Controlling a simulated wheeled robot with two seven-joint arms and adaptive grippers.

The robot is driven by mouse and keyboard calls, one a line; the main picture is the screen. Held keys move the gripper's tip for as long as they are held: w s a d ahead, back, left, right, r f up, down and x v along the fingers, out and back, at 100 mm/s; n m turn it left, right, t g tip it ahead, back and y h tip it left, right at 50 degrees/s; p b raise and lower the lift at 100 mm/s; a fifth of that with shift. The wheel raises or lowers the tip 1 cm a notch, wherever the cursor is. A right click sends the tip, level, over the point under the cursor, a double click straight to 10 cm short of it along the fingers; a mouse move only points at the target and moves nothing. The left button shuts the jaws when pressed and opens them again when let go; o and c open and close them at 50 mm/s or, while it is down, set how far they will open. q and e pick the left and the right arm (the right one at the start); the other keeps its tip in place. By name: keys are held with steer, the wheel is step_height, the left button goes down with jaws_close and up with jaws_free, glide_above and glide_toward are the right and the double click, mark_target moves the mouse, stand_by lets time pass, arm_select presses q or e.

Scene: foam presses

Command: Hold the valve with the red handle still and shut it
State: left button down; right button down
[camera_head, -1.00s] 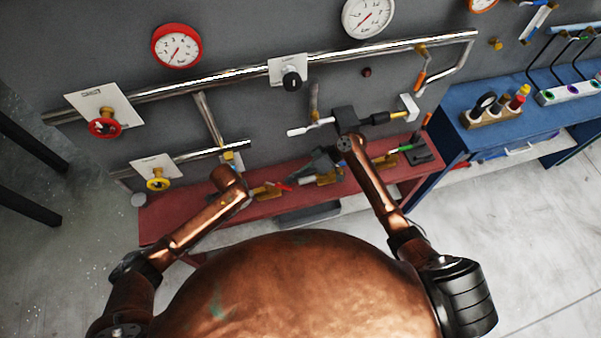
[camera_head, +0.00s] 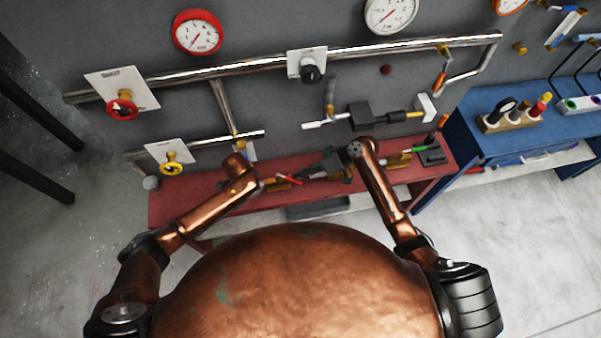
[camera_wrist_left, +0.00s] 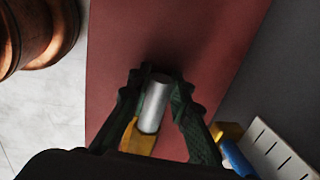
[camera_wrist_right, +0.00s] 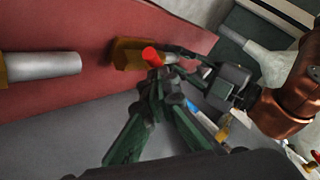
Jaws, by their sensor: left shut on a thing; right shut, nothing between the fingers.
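The red-handled valve's brass body (camera_head: 277,185) lies on the red bench, with its red handle (camera_head: 290,180) slanting beside it. In the right wrist view, the handle's red end (camera_wrist_right: 150,56) shows just beyond my right fingertips, before the brass body (camera_wrist_right: 128,54). My right gripper (camera_wrist_right: 163,88) is shut with nothing held; whether it touches the handle I cannot tell. My left gripper (camera_wrist_left: 156,85) is shut around a silver pipe end (camera_wrist_left: 156,102) next to yellow brass. The right wrist view shows this grip at the valve's far side. In the head view my left arm hides it.
Another silver pipe (camera_wrist_right: 45,66) lies near the valve. A green-handled valve (camera_head: 405,157) stands further right on the bench (camera_head: 185,208). Wall pipes, a red wheel (camera_head: 122,108) and a yellow wheel (camera_head: 171,166) are behind. A blue bench (camera_head: 465,145) stands to the right.

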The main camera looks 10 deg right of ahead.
steer(key=shift+s+f, duration=0.1)
steer(key=shift+s, duration=0.1)
steer(key=shift+s+a+m+t, duration=0.3)
steer(key=shift+s+m+t, duration=0.35)
steer(key=shift+m+t, duration=0.2)
steer(key=s+a+m+t+h, duration=0.1)
steer(key=m, duration=0.1)
steer(key=s+a+m+t+h, duration=0.1)
steer(key=a+m+t, duration=0.1)
steer(key=s+a+m+t+h, duration=0.1)
steer(key=m+t, duration=0.1)
steer(key=shift+s+a+m, duration=0.15)
steer(key=shift+s+m, duration=0.2)
steer(key=shift+w, duration=0.2)
steer(key=shift+w+d, duration=0.2)
steer(key=shift+w, duration=0.4)
